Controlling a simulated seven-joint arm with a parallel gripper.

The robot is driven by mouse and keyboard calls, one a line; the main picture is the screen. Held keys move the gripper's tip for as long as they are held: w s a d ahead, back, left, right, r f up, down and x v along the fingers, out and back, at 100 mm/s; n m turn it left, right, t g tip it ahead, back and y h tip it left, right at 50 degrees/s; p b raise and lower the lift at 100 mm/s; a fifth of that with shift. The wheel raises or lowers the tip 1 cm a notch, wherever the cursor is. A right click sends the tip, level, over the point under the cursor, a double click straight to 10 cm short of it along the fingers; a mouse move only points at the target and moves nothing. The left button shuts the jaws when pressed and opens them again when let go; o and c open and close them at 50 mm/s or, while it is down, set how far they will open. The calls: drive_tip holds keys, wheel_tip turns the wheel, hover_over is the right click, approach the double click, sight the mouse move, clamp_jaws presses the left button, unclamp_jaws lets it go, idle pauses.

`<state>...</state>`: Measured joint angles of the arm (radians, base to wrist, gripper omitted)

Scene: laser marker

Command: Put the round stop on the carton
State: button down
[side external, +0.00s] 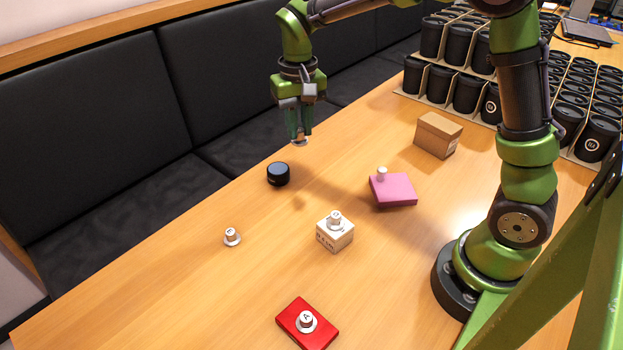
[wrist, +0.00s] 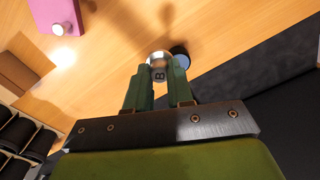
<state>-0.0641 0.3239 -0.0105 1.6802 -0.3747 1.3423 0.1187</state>
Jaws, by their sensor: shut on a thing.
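My gripper (side external: 299,138) is high above the table's far left side, pointing down and shut on a small pale piece with a round end, seemingly the round stop (side external: 300,142). In the wrist view the round stop (wrist: 159,66) is silver with a dark "B" and sits between the green fingertips (wrist: 158,80). The carton (side external: 438,135), a plain brown box, stands on the table to the right of my gripper. It also shows in the wrist view at the left (wrist: 14,74). Its top is bare in the side view.
A black cylinder (side external: 278,174) stands below my gripper. A pink box (side external: 397,190), a white box (side external: 335,236) and a red box (side external: 290,318) each bear a small piece. Another piece (side external: 232,238) stands on the table. Black cups (side external: 467,90) fill racks behind the carton.

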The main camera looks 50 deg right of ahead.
drive_tip(key=s+d+r+m, duration=0.1)
drive_tip(key=s+d+m, duration=0.35)
drive_tip(key=d, duration=0.95)
drive_tip(key=s+d+f+m, duration=0.1)
drive_tip(key=s+d+m, duration=0.1)
drive_tip(key=s+d, duration=0.35)
drive_tip(key=s+d+f+m, duration=0.1)
drive_tip(key=s+d+m, duration=0.1)
drive_tip(key=s, duration=0.6)
drive_tip(key=s+d+f+m, duration=0.1)
drive_tip(key=s+d+m, duration=0.1)
drive_tip(key=s+d, duration=0.35)
hover_over(441, 123)
drive_tip(key=shift+f+n, duration=0.25)
drive_tip(key=shift+f, duration=1.95)
drive_tip(key=shift+f, duration=0.1)
drive_tip(key=c, duration=1)
unclamp_jaws()
